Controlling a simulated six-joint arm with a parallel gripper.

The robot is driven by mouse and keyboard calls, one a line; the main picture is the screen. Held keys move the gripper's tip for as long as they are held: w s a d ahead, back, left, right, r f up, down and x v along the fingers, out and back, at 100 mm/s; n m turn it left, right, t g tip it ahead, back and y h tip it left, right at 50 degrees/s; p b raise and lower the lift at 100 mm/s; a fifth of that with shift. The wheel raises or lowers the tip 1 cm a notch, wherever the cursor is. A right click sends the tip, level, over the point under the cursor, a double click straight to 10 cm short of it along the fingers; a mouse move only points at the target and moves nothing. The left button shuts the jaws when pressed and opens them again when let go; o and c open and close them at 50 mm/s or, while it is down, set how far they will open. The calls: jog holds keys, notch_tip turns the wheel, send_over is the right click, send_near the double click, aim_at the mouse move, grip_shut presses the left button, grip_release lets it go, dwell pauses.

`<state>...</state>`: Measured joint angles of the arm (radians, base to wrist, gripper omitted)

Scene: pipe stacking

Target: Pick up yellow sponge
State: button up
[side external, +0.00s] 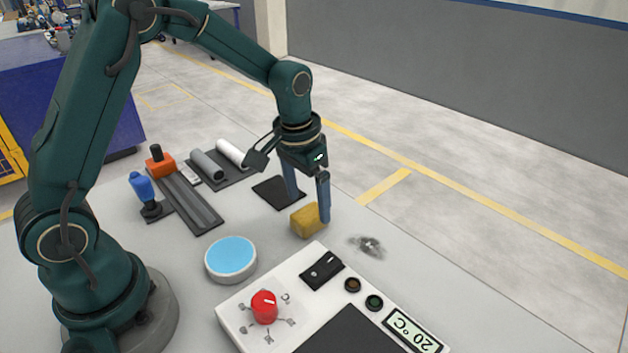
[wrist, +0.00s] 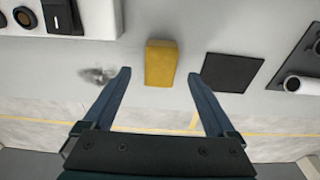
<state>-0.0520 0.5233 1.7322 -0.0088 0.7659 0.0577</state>
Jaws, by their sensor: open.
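The yellow sponge (side external: 307,221) lies on the grey table in the side external view, between the white control panel and a black square pad. It also shows in the wrist view (wrist: 160,63), upper middle, in line with the gap between the fingers. My gripper (side external: 308,208) is open, its two blue fingers pointing down close to the sponge. In the wrist view my gripper (wrist: 159,76) has its fingers spread wider than the sponge, with nothing between them touching it. One finger partly overlaps the sponge's right edge in the side external view.
A black square pad (side external: 279,192) lies behind the sponge. A dark smudge (side external: 368,246) is on the table to its right. The white control panel (side external: 234,318) with a red knob (side external: 265,306) stands in front. A round blue-topped dish (side external: 231,259) is at left.

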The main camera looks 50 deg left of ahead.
aim_at(310, 212)
jog(key=shift+w+f, duration=0.2)
jog(key=shift+f, duration=1.8)
jog(key=c, duration=1.4)
jog(key=shift+r, duration=0.15)
notch_tip(310, 212, up, 4)
jog(key=shift+w+r, duration=0.1)
jog(key=shift+r, duration=0.05)
jog(key=s+a+r, duration=0.1)
jog(key=a+r, duration=0.1)
jog(key=a, duration=0.1)
jog(key=s+a+r, duration=0.2)
jog(key=a, duration=0.2)
jog(key=s+a+r, duration=0.2)
jog(key=a, duration=0.1)
jog(key=shift+s+a+r, duration=0.2)
jog(key=shift+a+r, duration=0.05)
